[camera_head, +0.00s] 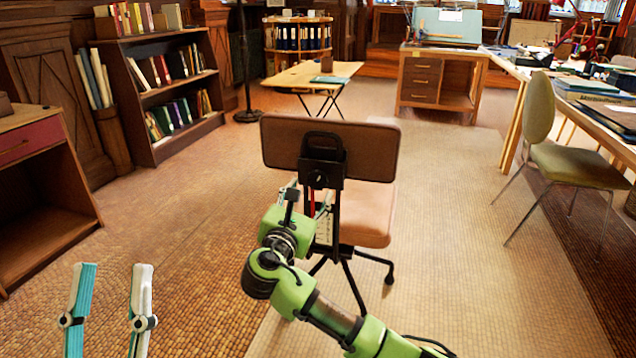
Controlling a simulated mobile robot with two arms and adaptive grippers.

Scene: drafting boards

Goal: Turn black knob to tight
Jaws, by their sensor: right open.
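The black knob (318,179) sits on the black bracket at the back of a brown office chair (275,143), just below the middle of its backrest. My right arm comes in from the lower right. Its right gripper (309,200) is open beside the chair's post, just below and left of the knob. The green wrist hides part of its fingers, and I cannot tell whether they touch the knob. My left gripper (114,270) is at the lower left, open and empty, its two fingers apart and far from the chair.
A bookshelf (150,88) and a wooden cabinet (40,140) stand on the left. A small folding table (345,70) is behind the chair. A green chair (580,165) and a long cluttered table stand on the right. The floor right of the office chair is clear.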

